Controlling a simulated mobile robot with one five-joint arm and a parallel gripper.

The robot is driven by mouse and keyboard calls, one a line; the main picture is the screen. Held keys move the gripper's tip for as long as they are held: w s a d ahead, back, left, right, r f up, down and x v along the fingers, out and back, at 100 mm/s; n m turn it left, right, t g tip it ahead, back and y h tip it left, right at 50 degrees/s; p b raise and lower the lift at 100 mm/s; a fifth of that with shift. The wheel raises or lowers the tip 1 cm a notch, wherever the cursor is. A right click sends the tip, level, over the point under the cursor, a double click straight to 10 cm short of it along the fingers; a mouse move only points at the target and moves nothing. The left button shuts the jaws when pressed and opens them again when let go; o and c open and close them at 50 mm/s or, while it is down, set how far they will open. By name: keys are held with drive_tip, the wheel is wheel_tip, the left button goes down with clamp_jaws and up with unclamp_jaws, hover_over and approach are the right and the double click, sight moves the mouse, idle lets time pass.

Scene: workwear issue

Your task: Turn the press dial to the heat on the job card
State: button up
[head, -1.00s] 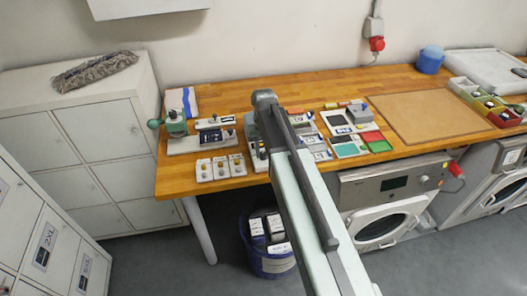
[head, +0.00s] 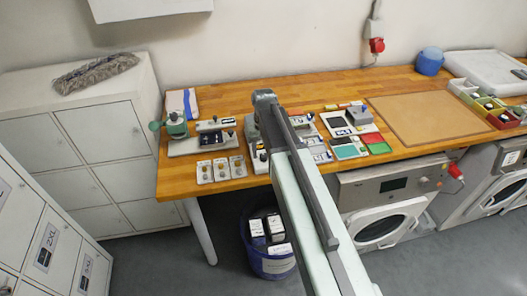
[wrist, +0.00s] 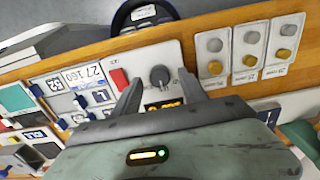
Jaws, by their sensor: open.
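In the wrist view my gripper (wrist: 158,92) is open, with one finger on each side of the dark round press dial (wrist: 159,76). The dial sits on a pale panel with a red button (wrist: 119,78) to its left. An orange lit display (wrist: 163,106) shows below the dial, partly covered by my gripper, and I cannot read it. I cannot tell whether the fingers touch the dial. A white card (wrist: 88,78) left of the panel seems to read "27 160"; I cannot tell whether it is the job card. In the head view my arm hides the gripper and dial.
Three small cards with round buttons (wrist: 247,48) lie right of the panel in the wrist view. In the head view a blue bin (head: 270,250) stands below the table edge. A bare brown board (head: 430,117) lies to the right on the wooden table (head: 290,92).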

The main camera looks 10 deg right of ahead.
sight(263, 155)
wheel_tip(263, 155, up, 7)
drive_tip(key=p, duration=0.6)
drive_tip(key=shift+f, duration=0.15)
drive_tip(key=shift+f+b, duration=0.25)
drive_tip(key=shift+b, duration=0.15)
drive_tip(key=s+f+b, duration=0.1)
drive_tip(key=f, duration=0.1)
drive_tip(key=s+f+b, duration=0.1)
drive_tip(key=b, duration=0.1)
drive_tip(key=shift+s+f+b, duration=0.3)
drive_tip(key=shift+s+f, duration=0.05)
drive_tip(key=s, duration=0.1)
drive_tip(key=s+f+b, duration=0.1)
drive_tip(key=s, duration=0.1)
drive_tip(key=shift+s+f+b, duration=0.2)
drive_tip(key=shift+f+b, duration=0.1)
drive_tip(key=s+f+b, duration=0.1)
drive_tip(key=s, duration=0.7)
drive_tip(key=shift+s, duration=0.2)
